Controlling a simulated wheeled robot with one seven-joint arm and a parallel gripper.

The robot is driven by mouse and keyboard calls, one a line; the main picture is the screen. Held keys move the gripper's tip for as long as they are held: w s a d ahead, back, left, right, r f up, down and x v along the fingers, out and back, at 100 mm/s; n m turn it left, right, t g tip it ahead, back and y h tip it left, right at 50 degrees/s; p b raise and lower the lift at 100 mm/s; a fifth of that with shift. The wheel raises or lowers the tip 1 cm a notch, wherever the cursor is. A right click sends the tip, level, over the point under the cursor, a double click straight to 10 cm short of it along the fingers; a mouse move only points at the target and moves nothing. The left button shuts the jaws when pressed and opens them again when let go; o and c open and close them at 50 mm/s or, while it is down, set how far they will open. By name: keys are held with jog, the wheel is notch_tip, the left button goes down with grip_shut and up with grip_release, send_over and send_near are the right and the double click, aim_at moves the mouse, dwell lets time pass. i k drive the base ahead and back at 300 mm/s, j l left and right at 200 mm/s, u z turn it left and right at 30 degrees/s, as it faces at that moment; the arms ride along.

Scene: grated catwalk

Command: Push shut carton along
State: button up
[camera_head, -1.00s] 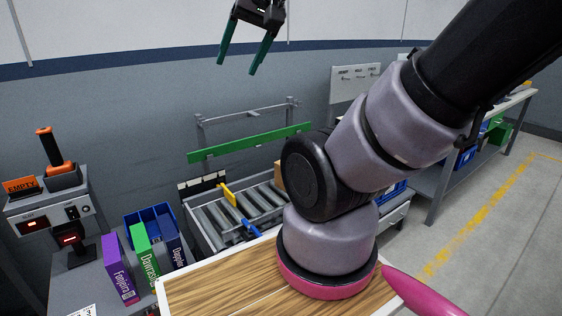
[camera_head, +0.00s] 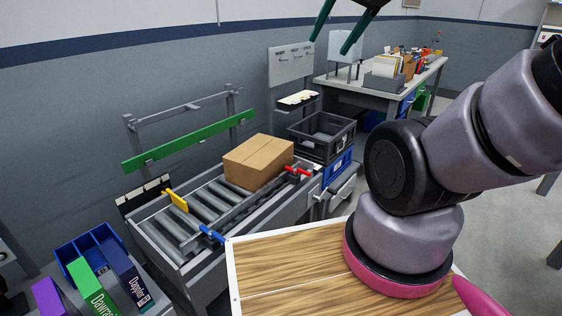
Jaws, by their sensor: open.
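A closed brown cardboard carton (camera_head: 258,160) sits on the far right part of a grey roller conveyor (camera_head: 208,207). Its top flaps look shut. My gripper (camera_head: 338,34) is at the top of the head view, with two dark green fingers spread apart and nothing between them. It is well above and to the right of the carton, not touching it. The top of the gripper is cut off by the frame edge.
A yellow stop (camera_head: 176,201), blue lever (camera_head: 211,234) and red lever (camera_head: 298,171) line the conveyor. A green rail (camera_head: 190,141) stands behind it. A dark crate (camera_head: 321,135) stands beyond its right end. A wooden board (camera_head: 290,268) lies in front.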

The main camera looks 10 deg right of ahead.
aim_at(259, 159)
jog(key=i+l+u, duration=0.4)
jog(key=l, duration=0.55)
jog(key=i+l+u, duration=0.4)
jog(key=l, duration=0.7)
jog(key=i+l+u, duration=0.2)
jog(key=l+u, duration=0.2)
jog(key=l, duration=0.75)
jog(key=l+u, duration=0.4)
jog(key=l, duration=0.8)
